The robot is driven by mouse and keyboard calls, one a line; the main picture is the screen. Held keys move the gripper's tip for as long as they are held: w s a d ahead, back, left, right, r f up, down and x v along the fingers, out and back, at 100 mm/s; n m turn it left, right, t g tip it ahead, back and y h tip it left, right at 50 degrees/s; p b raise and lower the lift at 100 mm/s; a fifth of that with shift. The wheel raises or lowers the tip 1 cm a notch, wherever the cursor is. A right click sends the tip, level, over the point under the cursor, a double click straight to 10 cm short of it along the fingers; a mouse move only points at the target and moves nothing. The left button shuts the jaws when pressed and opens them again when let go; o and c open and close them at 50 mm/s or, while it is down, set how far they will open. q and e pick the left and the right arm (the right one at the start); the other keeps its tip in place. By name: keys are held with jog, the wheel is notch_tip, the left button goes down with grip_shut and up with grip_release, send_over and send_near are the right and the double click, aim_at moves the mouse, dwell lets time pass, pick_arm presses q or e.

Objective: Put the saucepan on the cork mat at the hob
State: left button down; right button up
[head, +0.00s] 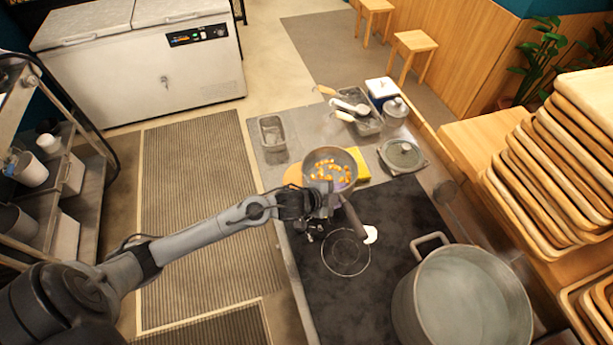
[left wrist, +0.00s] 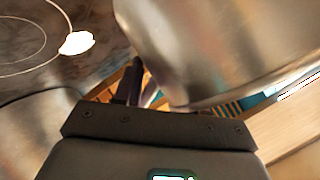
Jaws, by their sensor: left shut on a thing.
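The saucepan (head: 349,162), a metal pan with orange pieces inside, is at the far end of the hob (head: 395,200). Its dark handle (head: 354,218) points toward the front right over the hob. My left gripper (head: 326,205) is shut on the saucepan, at the handle side near the body. The cork mat (head: 293,175) shows as an orange edge left of the saucepan, which hides the rest. I cannot tell whether the saucepan touches the mat. In the left wrist view the shiny saucepan wall (left wrist: 220,45) fills the upper right. My right gripper is not in view.
A large pot (head: 462,300) stands on the hob's front right. A yellow sponge-like block (head: 371,162) and a lidded dish (head: 402,155) are right of the saucepan. A metal tray (head: 272,132) lies behind left. Stacked wooden trays (head: 550,160) stand at right.

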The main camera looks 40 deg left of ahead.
pick_arm(q)
jog(key=shift+w+a+r, duration=0.1)
jog(key=shift+w+r, duration=0.2)
jog(key=shift+w, duration=0.05)
jog(key=shift+s+a+f, duration=0.1)
jog(key=shift+a+f, duration=0.25)
jog(key=shift+a, duration=0.2)
jog(key=shift+a+f, duration=0.35)
jog(key=shift+a, duration=0.2)
jog(key=a+f, duration=0.1)
jog(key=a, duration=0.1)
jog(key=w+a+f, duration=0.1)
jog(key=a+f, duration=0.1)
jog(key=a, duration=0.1)
jog(key=a+f, duration=0.1)
jog(key=a, duration=0.1)
jog(key=shift+w+a+f+p, duration=0.2)
jog(key=shift+a+p, duration=0.1)
jog(key=shift+p, duration=0.1)
jog(key=shift+w+a+f, duration=0.1)
jog(key=shift+a+f, duration=0.3)
jog(key=shift+a, duration=0.15)
jog(key=shift+f, duration=1.95)
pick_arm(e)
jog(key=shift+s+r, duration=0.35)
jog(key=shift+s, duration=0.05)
pick_arm(q)
jog(key=shift+f, duration=0.15)
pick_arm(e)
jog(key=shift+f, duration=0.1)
